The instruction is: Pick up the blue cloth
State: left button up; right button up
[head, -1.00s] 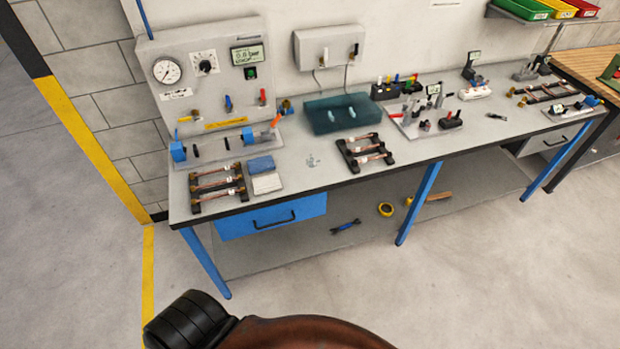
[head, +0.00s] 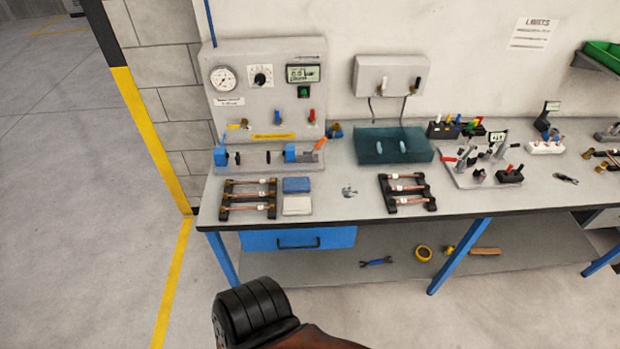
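The blue cloth (head: 296,185) lies folded flat on the grey workbench (head: 345,214), towards its left end. A white cloth or pad (head: 297,205) lies just in front of it. A rack with copper tubes (head: 248,199) stands close to its left. Neither of my grippers shows in the head view. Only a black and brown part of my own body shows at the bottom.
A test panel with a gauge (head: 268,90) and a blue-ended clamp fixture stand behind the cloth. A second tube rack (head: 406,193) stands to the right, with small loose parts (head: 349,192) between. The floor before the bench is clear.

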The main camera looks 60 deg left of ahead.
aim_at(291, 184)
jog(key=u, duration=0.3)
jog(key=i, duration=0.9)
jog(key=u, duration=1.35)
jog(key=i, duration=0.65)
jog(key=u, duration=0.8)
